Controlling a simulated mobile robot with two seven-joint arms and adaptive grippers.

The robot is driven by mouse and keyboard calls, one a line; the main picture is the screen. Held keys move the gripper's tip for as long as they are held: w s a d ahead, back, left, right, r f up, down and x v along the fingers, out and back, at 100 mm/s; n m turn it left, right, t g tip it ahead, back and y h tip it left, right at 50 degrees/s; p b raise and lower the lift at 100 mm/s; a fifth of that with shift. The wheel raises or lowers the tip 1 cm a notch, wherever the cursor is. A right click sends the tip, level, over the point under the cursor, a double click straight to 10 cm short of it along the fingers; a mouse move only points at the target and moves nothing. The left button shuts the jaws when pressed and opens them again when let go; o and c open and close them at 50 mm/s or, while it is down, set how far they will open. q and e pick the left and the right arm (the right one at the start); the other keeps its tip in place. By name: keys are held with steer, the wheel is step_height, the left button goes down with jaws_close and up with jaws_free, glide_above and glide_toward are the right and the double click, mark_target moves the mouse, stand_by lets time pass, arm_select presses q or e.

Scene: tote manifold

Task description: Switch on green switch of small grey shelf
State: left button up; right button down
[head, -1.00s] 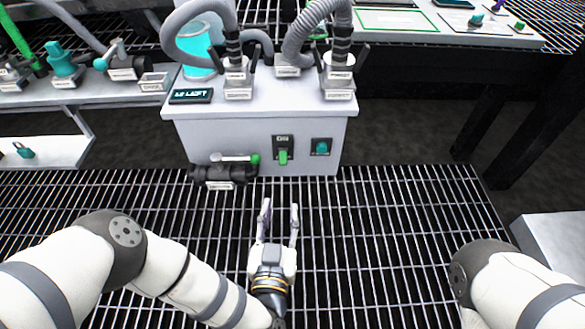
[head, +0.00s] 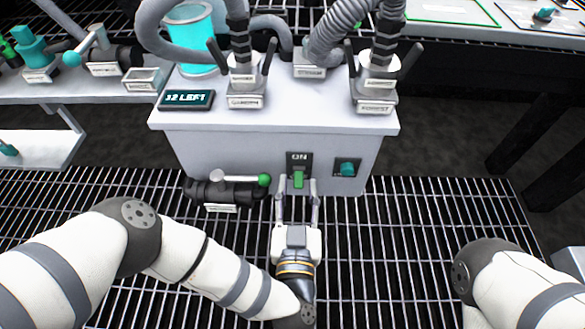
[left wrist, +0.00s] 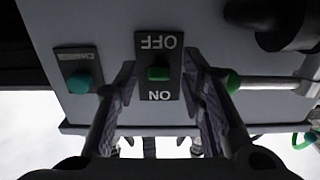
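The small grey shelf (head: 225,150) is a pale grey box ahead of me. The green switch (head: 298,179) sits on a dark plate on its front, with ON above it in the head view; its lever points down, away from ON. The left wrist view shows the switch (left wrist: 158,73) upside down, between the OFF and ON labels. My left gripper (head: 297,187) is open and empty, its fingers on either side of the switch plate and close to the shelf front; contact cannot be told. My right gripper is out of view; only my right arm shows.
A teal button (head: 347,168) is right of the switch. A black valve (head: 215,190) with a green-tipped lever (head: 264,180) lies just left of my left gripper. Grating floor is clear at right.

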arm_select(q)
steer(key=shift+w, duration=0.3)
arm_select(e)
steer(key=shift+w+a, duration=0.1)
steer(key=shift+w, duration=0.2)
arm_select(q)
steer(key=shift+r, duration=0.1)
steer(key=shift+s, duration=0.1)
jaws_close()
